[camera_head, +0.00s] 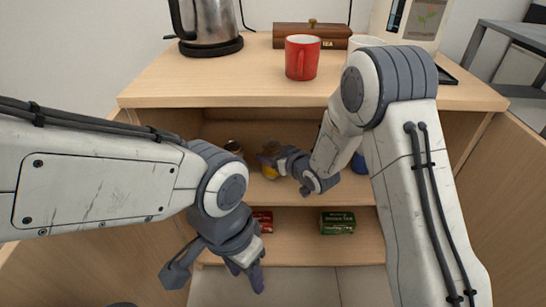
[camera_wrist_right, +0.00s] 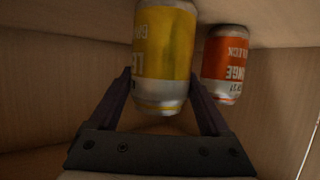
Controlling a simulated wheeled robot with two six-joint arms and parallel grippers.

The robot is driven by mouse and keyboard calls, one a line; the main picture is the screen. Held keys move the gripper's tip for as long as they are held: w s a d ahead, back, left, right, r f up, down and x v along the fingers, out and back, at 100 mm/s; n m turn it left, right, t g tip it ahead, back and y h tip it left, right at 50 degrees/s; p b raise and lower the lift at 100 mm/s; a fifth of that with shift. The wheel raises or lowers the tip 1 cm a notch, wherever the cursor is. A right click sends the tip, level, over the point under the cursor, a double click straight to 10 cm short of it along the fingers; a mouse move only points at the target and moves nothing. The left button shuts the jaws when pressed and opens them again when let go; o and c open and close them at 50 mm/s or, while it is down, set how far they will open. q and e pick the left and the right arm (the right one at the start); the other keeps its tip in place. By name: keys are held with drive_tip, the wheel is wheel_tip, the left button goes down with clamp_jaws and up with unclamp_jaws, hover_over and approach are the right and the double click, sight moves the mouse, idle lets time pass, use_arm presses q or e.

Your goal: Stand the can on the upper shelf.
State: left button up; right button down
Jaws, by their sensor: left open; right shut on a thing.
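The yellow can (camera_wrist_right: 165,55) is between the fingers of my right gripper (camera_wrist_right: 165,110), which is shut on it. The wrist view appears upside down, and the can's far end is cut off at the top edge. In the head view the yellow can (camera_head: 269,171) is over the upper shelf (camera_head: 320,192), mostly covered by my right gripper (camera_head: 268,160). It looks roughly upright; I cannot tell whether it touches the shelf. My left gripper (camera_head: 246,276) is open and empty, low in front of the cabinet.
An orange can (camera_wrist_right: 229,65) stands on the shelf close beside the yellow one. A blue object (camera_head: 358,163) is partly hidden behind my right arm. The lower shelf holds a red box (camera_head: 263,220) and a green box (camera_head: 337,222). A red mug (camera_head: 301,58) stands on the counter.

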drive_tip(key=shift+r, duration=0.2)
drive_tip(key=shift+f, duration=0.15)
unclamp_jaws()
drive_tip(key=shift+r, duration=0.2)
drive_tip(key=p+v, duration=0.4)
drive_tip(key=v, duration=0.7)
drive_tip(key=s+r+g+h, duration=0.2)
drive_tip(key=s+g, duration=0.1)
drive_tip(key=s, duration=0.7)
drive_tip(key=s+r+g+h, duration=0.2)
drive_tip(key=s+g, duration=0.2)
drive_tip(key=s, duration=0.6)
drive_tip(key=s+r+n+g+h, duration=0.1)
drive_tip(key=s+g, duration=0.3)
drive_tip(key=s, duration=0.6)
drive_tip(key=shift+s+r+h, duration=0.3)
drive_tip(key=shift+r+h, duration=0.3)
drive_tip(key=shift+r, duration=0.3)
